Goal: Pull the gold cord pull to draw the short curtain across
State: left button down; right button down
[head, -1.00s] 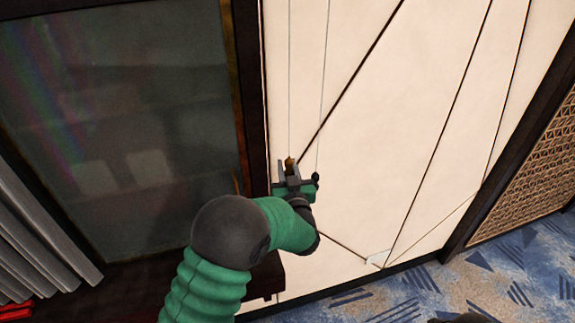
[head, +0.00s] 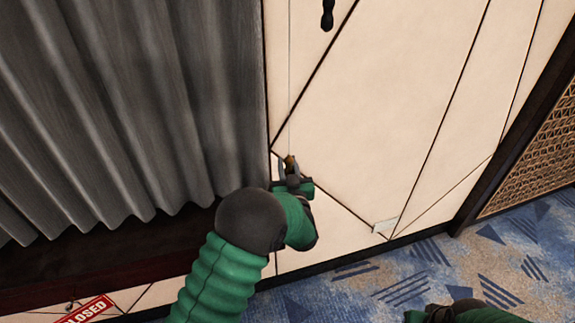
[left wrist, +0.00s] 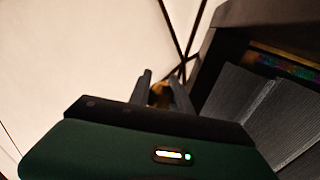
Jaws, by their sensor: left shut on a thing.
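The gold cord pull (head: 290,162) hangs on a thin cord in front of the cream wall panel, just right of the curtain's edge. My left gripper (head: 291,170) is shut on it; the fingers hide part of the pull. In the left wrist view the gold pull (left wrist: 158,94) sits between my two fingertips (left wrist: 160,88). The grey short curtain (head: 110,110) hangs in folds across the glass area at the left, and its lower edge ends above a dark ledge. My right gripper is not clearly seen; only a green part of my right arm shows at the bottom.
A dark pull (head: 327,14) hangs at the top of the panel. A red sign reading "CLOSED" (head: 88,311) is at lower left. Blue patterned carpet (head: 420,280) lies lower right, beside a lattice panel (head: 540,150).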

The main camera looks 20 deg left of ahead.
pick_arm(q)
jog(key=shift+s+d+f, duration=0.15)
jog(key=shift+f, duration=0.6)
jog(key=c, duration=1.6)
grip_release()
jog(key=o, duration=0.4)
jog(key=shift+w, duration=0.25)
jog(key=shift+s+r, duration=0.15)
jog(key=shift+r, duration=0.05)
jog(key=b+v, duration=0.1)
jog(key=v, duration=1.5)
jog(key=shift+s+d+f+b, duration=0.1)
jog(key=shift+s+d+b, duration=0.05)
jog(key=shift+s+b, duration=0.15)
